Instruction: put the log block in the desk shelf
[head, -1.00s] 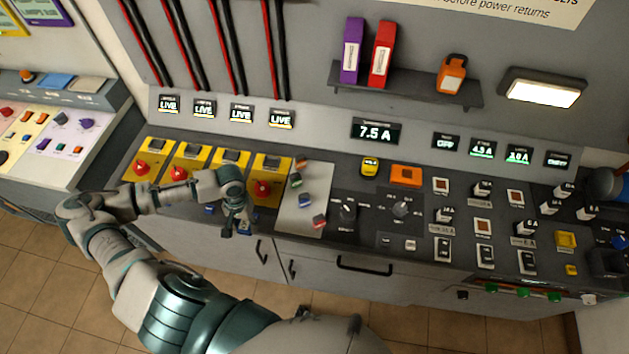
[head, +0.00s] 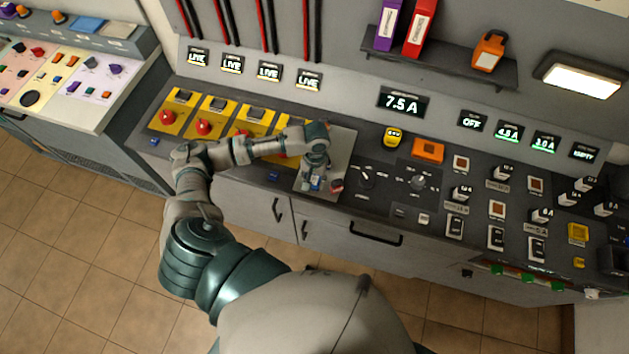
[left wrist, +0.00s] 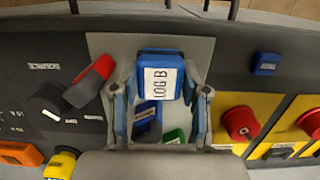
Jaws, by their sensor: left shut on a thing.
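The log block (left wrist: 163,80) is blue with a white label reading "LOG B", seen in the left wrist view. My left gripper (left wrist: 160,92) is shut on it, with a finger on each side. In the head view, my left gripper (head: 316,176) is over the light grey panel (head: 341,150) on the console, and its wrist covers part of this panel. A wall shelf (head: 440,58) at the upper right carries a purple binder (head: 388,22), a red binder (head: 421,27) and an orange item (head: 489,50). My right gripper is not in view.
Beneath the held block are another blue block (left wrist: 147,115) and a green one (left wrist: 174,137), partly hidden. A red block (left wrist: 94,79) lies beside my gripper. Yellow units with red knobs (head: 203,127) are left of the panel; dials and switches (head: 418,181) are on the right.

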